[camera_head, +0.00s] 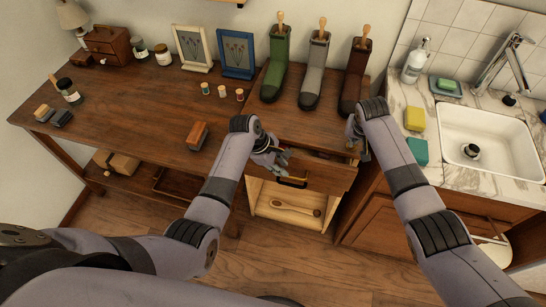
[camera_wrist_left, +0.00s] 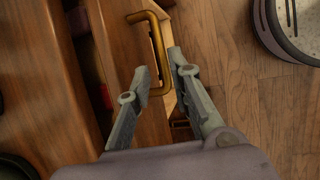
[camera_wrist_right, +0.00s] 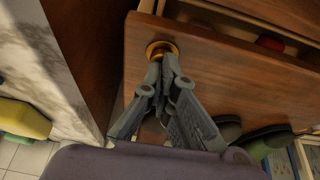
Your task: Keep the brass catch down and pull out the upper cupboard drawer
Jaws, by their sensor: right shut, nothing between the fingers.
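The upper cupboard drawer (camera_head: 328,178) stands partly out, and a strip of its inside shows behind its front. Its brass handle (camera_wrist_left: 148,15) lies between the fingers of my left gripper (camera_wrist_left: 160,64); I cannot tell whether they press on it. The round brass catch (camera_wrist_right: 162,46) sits on the cupboard top near the front edge. My right gripper (camera_wrist_right: 158,66) is shut, empty, with its fingertips at the catch. How far down the catch is I cannot tell.
A red item (camera_wrist_right: 270,43) lies in the drawer. Green (camera_head: 277,70), grey (camera_head: 315,70) and brown boots (camera_head: 355,75) stand on the cupboard top. A sink counter (camera_head: 445,165) is at right. Floor in front is clear.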

